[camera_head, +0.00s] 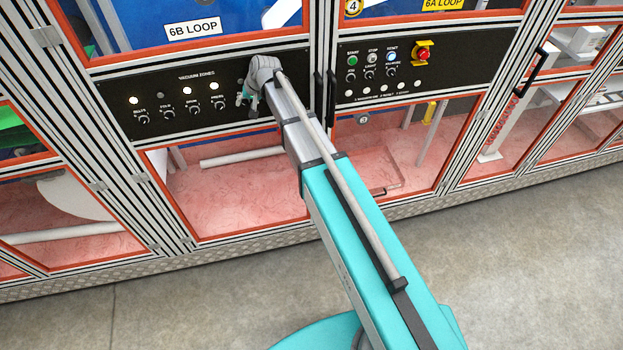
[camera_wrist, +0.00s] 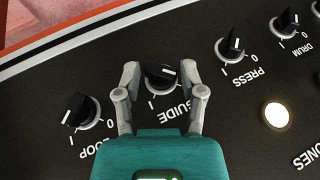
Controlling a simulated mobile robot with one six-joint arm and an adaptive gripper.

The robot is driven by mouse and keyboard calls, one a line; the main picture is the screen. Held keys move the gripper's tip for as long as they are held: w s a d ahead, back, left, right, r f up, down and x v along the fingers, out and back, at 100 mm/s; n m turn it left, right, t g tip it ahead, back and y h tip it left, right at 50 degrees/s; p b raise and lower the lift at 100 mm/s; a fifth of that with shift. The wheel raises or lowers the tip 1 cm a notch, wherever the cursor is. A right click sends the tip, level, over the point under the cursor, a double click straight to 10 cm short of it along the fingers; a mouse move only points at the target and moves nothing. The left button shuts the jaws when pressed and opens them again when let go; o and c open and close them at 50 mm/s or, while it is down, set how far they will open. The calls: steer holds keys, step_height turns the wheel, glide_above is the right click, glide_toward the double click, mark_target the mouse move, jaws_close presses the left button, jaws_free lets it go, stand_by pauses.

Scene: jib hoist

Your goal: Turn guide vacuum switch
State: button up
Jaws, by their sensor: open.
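The guide vacuum switch (camera_wrist: 160,76) is a black rotary knob with a white mark, labelled GUIDE, on the black panel in the wrist view. An I mark shows at its lower left; its 0 mark is not visible. My gripper (camera_wrist: 160,70) is open, with one finger on each side of the knob. I cannot tell whether the fingers touch it. In the head view my gripper (camera_head: 243,98) is at the right part of the vacuum zones panel (camera_head: 175,112), and my arm hides the guide switch there.
The loop knob (camera_wrist: 81,111) is close to my left finger, and the press knob (camera_wrist: 230,47) and drum knob (camera_wrist: 285,22) are to the right. A white lamp (camera_wrist: 276,115) glows. A second panel with a red emergency stop (camera_head: 422,53) and a door handle (camera_head: 331,98) are right of my arm.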

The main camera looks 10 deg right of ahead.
steer(key=shift+d+f+m+y+b, duration=0.1)
steer(key=shift+m+y+b, duration=0.1)
steer(key=shift+y+b, duration=0.65)
steer(key=shift+d+f+m+y+b, duration=0.1)
steer(key=shift+m+y+b, duration=0.1)
steer(key=shift+y+b, duration=0.65)
steer(key=shift+d+r+y, duration=0.1)
steer(key=shift+r+y, duration=0.1)
steer(key=shift+y, duration=0.2)
steer(key=p+v, duration=0.9)
steer(key=v, duration=0.5)
steer(key=s+d+f+g+h+b, duration=0.1)
steer(key=s+d+f+h+b, duration=0.2)
steer(key=s+f+b, duration=0.5)
steer(key=s+d+f+n+g+h+b, duration=0.1)
steer(key=s+d+f+g+h+b, duration=0.1)
steer(key=s+f+b, duration=0.7)
steer(key=shift+s+d+f+g+h, duration=0.3)
steer(key=shift+s+d+f+h, duration=0.4)
steer(key=shift+f, duration=2.3)
steer(key=shift+s+a, duration=0.1)
steer(key=shift+a, duration=0.05)
